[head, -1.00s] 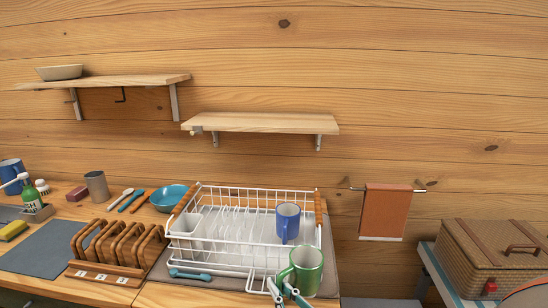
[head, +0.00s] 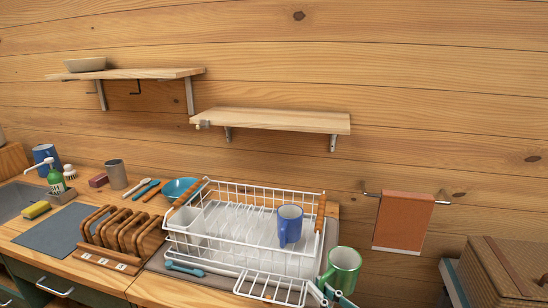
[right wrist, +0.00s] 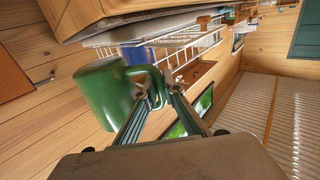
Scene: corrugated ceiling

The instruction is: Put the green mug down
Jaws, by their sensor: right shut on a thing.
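The green mug (head: 344,266) is upright at the right front corner of the white dish rack (head: 262,194) in the head view. My right gripper (head: 326,294) is shut on its handle, at the bottom edge of the picture. In the right wrist view my right gripper (right wrist: 160,88) pinches the handle, with the green mug (right wrist: 100,100) to the left of the fingers. I cannot tell whether the mug's base touches anything. My left gripper is not in view.
A blue mug (head: 290,224) sits on the rack's right side. A wooden holder (head: 122,236) stands left of the rack, with a teal bowl (head: 180,190) behind. An empty shelf (head: 272,121) is above. A brown towel (head: 403,220) and wicker basket (head: 505,268) are to the right.

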